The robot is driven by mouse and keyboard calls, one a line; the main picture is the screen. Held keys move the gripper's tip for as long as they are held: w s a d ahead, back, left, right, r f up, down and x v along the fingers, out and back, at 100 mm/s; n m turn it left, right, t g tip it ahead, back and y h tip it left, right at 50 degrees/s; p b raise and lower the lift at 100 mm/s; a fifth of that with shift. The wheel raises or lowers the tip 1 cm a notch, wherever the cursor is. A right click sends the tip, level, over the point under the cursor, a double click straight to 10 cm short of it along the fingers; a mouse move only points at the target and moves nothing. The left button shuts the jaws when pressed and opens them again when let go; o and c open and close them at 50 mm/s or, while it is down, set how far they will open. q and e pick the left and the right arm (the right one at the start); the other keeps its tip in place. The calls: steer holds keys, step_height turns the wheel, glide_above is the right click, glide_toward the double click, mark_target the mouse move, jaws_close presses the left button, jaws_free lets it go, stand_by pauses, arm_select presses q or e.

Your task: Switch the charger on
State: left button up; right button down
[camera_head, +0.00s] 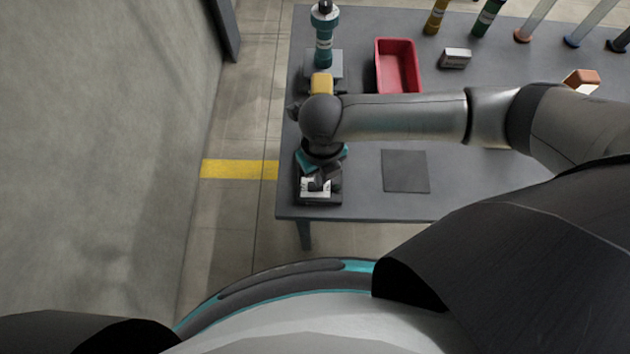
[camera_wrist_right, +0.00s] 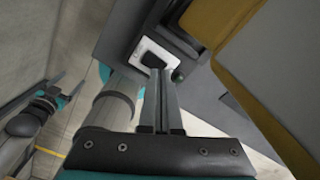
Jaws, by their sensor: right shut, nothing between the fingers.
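The charger (camera_head: 331,200) is a dark box at the front left corner of the table, with a white panel (camera_head: 311,192). In the right wrist view, the white panel (camera_wrist_right: 142,53) carries a black switch, and a small dark green round part (camera_wrist_right: 178,75) sits beside it. My right gripper (camera_head: 321,185) is over the charger, pointing down. Its fingers (camera_wrist_right: 158,76) are shut and empty, with the tips at the switch's edge in the picture; I cannot tell whether they touch it. My left gripper (camera_wrist_right: 66,82) shows small at the left of the right wrist view, its fingers apart.
A yellow block (camera_head: 322,83) sits behind my right wrist; a large yellow and grey body (camera_wrist_right: 235,55) is close on the right in the wrist view. A red tray (camera_head: 413,88) and a teal tool (camera_head: 324,48) stand behind. A dark square (camera_head: 405,171) lies right of the charger.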

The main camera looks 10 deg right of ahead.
steer(key=shift+f+b, duration=0.55)
steer(key=shift+f, duration=0.4)
stand_by(0.4)
step_height(320, 180, up, 7)
steer(key=p, duration=0.8)
steer(key=shift+r, duration=0.1)
stand_by(0.5)
